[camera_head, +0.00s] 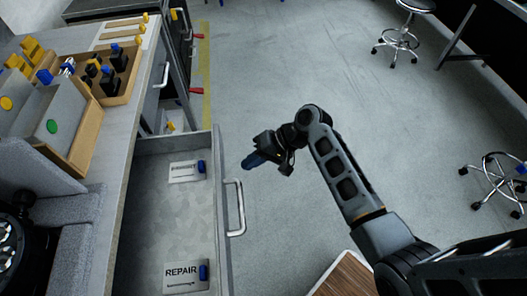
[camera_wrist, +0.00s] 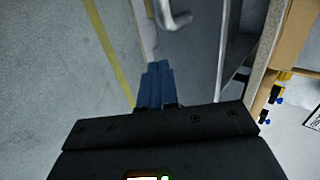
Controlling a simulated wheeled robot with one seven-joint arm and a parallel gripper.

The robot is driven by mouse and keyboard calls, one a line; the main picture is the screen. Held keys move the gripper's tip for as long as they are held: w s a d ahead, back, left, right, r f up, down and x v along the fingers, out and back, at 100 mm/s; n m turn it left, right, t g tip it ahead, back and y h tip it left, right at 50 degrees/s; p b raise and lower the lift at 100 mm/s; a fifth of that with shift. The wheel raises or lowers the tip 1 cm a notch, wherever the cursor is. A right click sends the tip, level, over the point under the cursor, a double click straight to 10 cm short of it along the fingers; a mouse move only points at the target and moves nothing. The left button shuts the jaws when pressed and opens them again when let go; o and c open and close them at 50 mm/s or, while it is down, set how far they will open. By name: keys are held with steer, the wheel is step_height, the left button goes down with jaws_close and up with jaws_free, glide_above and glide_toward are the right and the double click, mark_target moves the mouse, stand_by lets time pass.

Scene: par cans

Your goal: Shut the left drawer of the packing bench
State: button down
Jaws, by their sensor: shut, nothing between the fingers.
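A wide drawer (camera_head: 160,228) of the bench stands pulled out at the near end, with a silver bar handle (camera_head: 236,207) on its front. It holds two labelled cards with blue pieces; one card reads REPAIR. I cannot tell for certain from the picture whether it is the left drawer. My gripper (camera_head: 252,160) has blue fingers and is shut and empty, off the far right of this drawer's front, apart from the handle. In the wrist view the shut fingers (camera_wrist: 155,85) point towards a silver handle (camera_wrist: 178,22) on a grey front.
The bench top (camera_head: 110,165) carries a wooden tray (camera_head: 92,122) and grey bins. Farther along is another open compartment (camera_head: 168,128) with red handles beyond it. Wheeled stools (camera_head: 495,180) stand at right. The floor (camera_head: 285,80) beyond my gripper is clear.

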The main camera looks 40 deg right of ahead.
steer(key=shift+w+a+f+p, duration=0.25)
steer(key=shift+w+a, duration=0.5)
steer(key=shift+a, duration=0.3)
steer(key=shift+w+a+f+p, duration=0.2)
steer(key=shift+w+a, duration=0.5)
steer(key=shift+a, duration=0.3)
steer(key=shift+a, duration=0.1)
steer(key=b, duration=0.4)
glide_above(151, 187)
steer(key=d, duration=0.1)
steer(key=shift+s+d, duration=0.1)
steer(key=shift+s, duration=0.25)
steer(key=shift+w+a+r, duration=0.1)
steer(key=shift+w+a, duration=0.2)
steer(key=shift+a, duration=0.15)
steer(key=shift+a, duration=0.15)
